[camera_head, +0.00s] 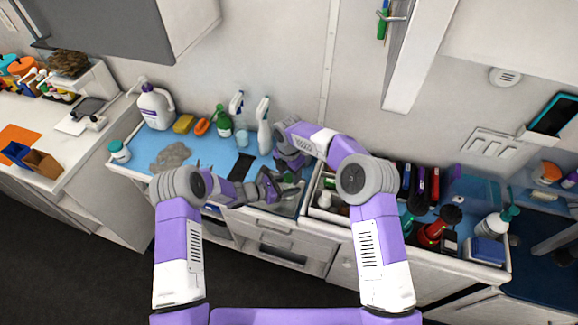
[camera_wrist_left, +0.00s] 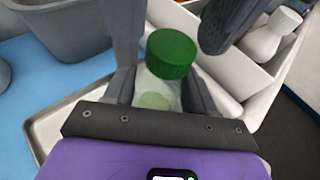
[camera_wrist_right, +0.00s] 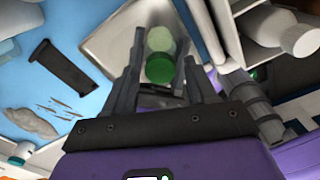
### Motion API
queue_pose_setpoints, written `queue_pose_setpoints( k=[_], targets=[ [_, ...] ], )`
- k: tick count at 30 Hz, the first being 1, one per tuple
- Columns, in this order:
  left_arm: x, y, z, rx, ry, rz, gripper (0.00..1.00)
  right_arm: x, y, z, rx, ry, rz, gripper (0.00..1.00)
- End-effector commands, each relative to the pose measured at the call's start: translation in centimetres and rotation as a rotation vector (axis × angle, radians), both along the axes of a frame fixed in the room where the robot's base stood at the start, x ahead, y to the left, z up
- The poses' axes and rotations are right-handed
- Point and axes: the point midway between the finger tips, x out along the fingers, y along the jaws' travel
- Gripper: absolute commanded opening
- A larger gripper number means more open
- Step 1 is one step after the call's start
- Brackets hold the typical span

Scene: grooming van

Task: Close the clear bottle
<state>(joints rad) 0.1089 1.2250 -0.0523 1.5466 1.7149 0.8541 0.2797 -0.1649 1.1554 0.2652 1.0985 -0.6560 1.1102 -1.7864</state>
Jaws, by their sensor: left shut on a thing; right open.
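The clear bottle (camera_wrist_left: 157,92) has pale green contents and a dark green cap (camera_wrist_left: 172,52) at its mouth. I cannot tell if the cap is screwed tight. My left gripper (camera_wrist_left: 160,88) is shut on the bottle's body. My right gripper (camera_wrist_right: 160,80) is open, its fingers on either side of the cap (camera_wrist_right: 160,68) and apart from it; the bottle's body (camera_wrist_right: 160,40) shows beyond. In the head view my right gripper (camera_head: 291,170) and left gripper (camera_head: 272,186) meet over the metal tray (camera_head: 288,209), and the bottle is mostly hidden there.
A white divided box (camera_head: 320,212) with bottles stands right of the tray. A grey cup (camera_wrist_left: 65,30), spray bottles (camera_head: 264,125) and a black flat item (camera_head: 241,167) are on the blue counter (camera_head: 215,157). A white jug (camera_head: 155,106) stands at the back left.

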Motion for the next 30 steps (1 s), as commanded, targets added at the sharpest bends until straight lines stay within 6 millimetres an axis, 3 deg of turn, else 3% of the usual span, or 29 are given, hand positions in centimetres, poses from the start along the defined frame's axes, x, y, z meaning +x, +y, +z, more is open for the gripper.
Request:
queue_pose_setpoints(
  k=[12,23,30],
  targets=[
    [0.00,-0.01,0.02,0.000,0.000,0.000,0.00,-0.01,-0.01,-0.85,0.001,-0.001,0.000,0.56],
    [0.01,0.00,0.02,0.000,0.000,0.000,0.00,-0.01,0.01,-0.82,0.001,0.000,0.000,0.01],
    [0.01,0.00,0.02,0.000,0.000,0.000,0.00,-0.04,0.07,-0.80,0.000,0.000,-0.136,0.00]
  ],
)
